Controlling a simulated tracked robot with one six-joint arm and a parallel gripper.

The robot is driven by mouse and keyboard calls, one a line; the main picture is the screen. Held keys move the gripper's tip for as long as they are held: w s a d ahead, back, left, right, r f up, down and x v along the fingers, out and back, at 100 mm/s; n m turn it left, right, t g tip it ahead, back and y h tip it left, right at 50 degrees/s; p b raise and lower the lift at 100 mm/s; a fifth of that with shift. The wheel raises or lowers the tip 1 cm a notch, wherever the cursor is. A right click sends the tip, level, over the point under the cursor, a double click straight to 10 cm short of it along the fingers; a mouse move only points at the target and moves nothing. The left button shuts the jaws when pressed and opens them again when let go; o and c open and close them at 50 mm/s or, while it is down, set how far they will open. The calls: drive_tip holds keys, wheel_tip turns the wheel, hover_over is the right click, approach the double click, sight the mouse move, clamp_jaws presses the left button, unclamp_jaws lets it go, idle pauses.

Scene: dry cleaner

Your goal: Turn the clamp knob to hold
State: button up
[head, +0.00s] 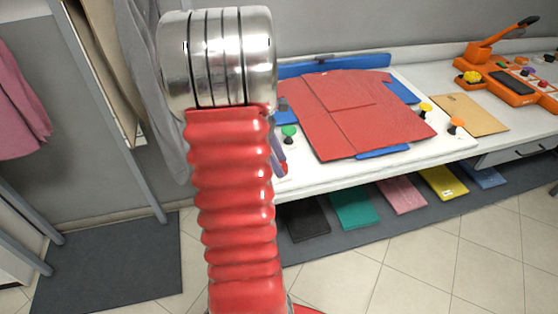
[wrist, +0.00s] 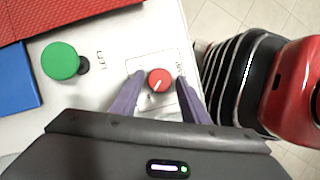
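A round red knob (wrist: 159,79) with a white pointer line sits on a white panel with printed lettering too small to read. Its pointer is aimed to the lower left in the wrist view. My gripper (wrist: 159,84) is open, with one purple finger on each side of the red knob and a visible gap to it. In the head view my gripper (head: 279,153) is at the table's left end, mostly hidden behind my arm, with a bit of the red knob (head: 284,169) showing beside it.
A green knob (wrist: 60,61) stands left of the red one, near a red panel (head: 350,110) on a blue board (head: 383,152). Yellow (head: 425,107) and orange (head: 456,123) knobs stand farther right. An orange machine (head: 505,80) is at the back right.

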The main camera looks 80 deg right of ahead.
drive_tip(key=c, duration=0.7)
drive_tip(key=shift+d, duration=0.1)
drive_tip(key=shift+c, duration=0.4)
drive_tip(key=shift+m, duration=0.5)
drive_tip(key=m+y, duration=0.2)
drive_tip(key=m, duration=0.3)
drive_tip(key=shift+d, duration=0.15)
drive_tip(key=m+t+y, duration=0.1)
drive_tip(key=m, duration=0.2)
drive_tip(key=m+y, duration=0.1)
drive_tip(key=m, duration=0.2)
drive_tip(key=shift+s+d+m+t, duration=0.1)
drive_tip(key=shift+s+m+t, duration=0.05)
drive_tip(key=shift+m+t, duration=0.2)
drive_tip(key=m+t+y, duration=0.1)
drive_tip(key=m+t, duration=0.1)
drive_tip(key=m, duration=0.3)
drive_tip(key=shift+m, duration=0.25)
